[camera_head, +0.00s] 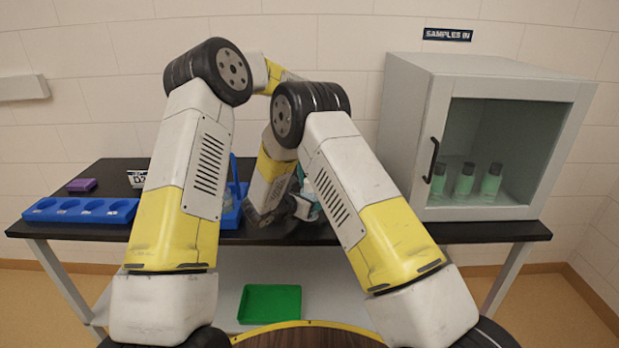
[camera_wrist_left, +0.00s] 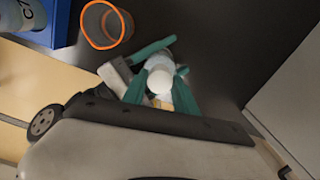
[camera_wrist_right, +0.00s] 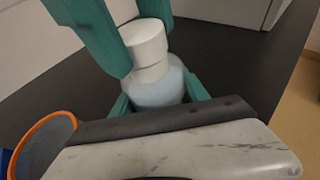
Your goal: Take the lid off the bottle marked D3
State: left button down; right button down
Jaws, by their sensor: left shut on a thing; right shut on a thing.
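A bottle (camera_wrist_right: 158,88) with a pale blue body and a white lid (camera_wrist_right: 145,40) stands between my two grippers in the right wrist view. The lid also shows, from above, in the left wrist view (camera_wrist_left: 160,82). My right gripper (camera_wrist_right: 160,100) is shut on the bottle's body. My left gripper (camera_wrist_left: 160,78) has its teal fingers shut on either side of the lid; it also shows in the head view (camera_head: 306,204). A white band shows under the lid; I cannot tell whether the lid is loose. No marking on this bottle is readable. My arms hide most of it in the head view.
An orange-rimmed clear cup (camera_wrist_left: 106,25) stands close to the bottle, by a blue rack (camera_wrist_left: 62,22). Another blue rack (camera_head: 85,218) and a purple block (camera_head: 82,185) are at the left. A white cabinet (camera_head: 410,130) with green vials stands right. A green tray (camera_head: 270,303) lies below.

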pick_arm(q)
jog(key=n, duration=1.4)
jog(key=shift+n, duration=0.3)
jog(key=c, duration=1)
grip_release()
jog(key=shift+o, duration=0.2)
